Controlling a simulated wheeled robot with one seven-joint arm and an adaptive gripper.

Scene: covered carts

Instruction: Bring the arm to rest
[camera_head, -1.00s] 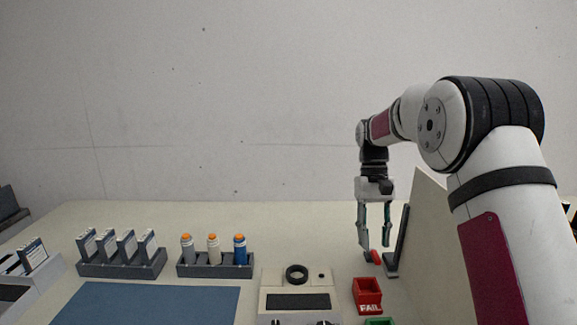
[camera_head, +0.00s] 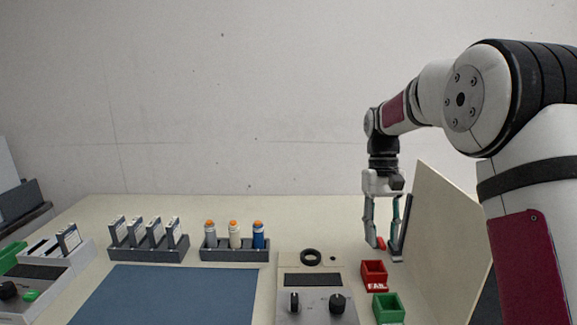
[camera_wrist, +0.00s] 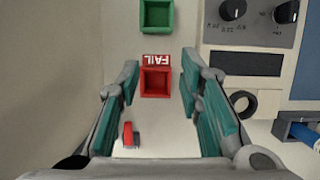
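My gripper (camera_head: 382,243) hangs down at the right of the table, beside an upright pale panel (camera_head: 447,225). Its fingers are spread, and in the wrist view the gripper (camera_wrist: 160,115) is open with nothing held. A small red piece (camera_wrist: 131,134) shows between the fingers, nearer the left one. It also shows low by the fingertips in the head view (camera_head: 381,243). I cannot tell if the gripper touches it. My arm reaches in from the right, bent at the elbow.
A red FAIL bin (camera_head: 375,282) and a green bin (camera_head: 388,306) stand in front of the gripper. A device with knobs (camera_head: 316,301) is left of them. Farther left are a bottle rack (camera_head: 235,254), a card rack (camera_head: 148,254) and a blue mat (camera_head: 165,295).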

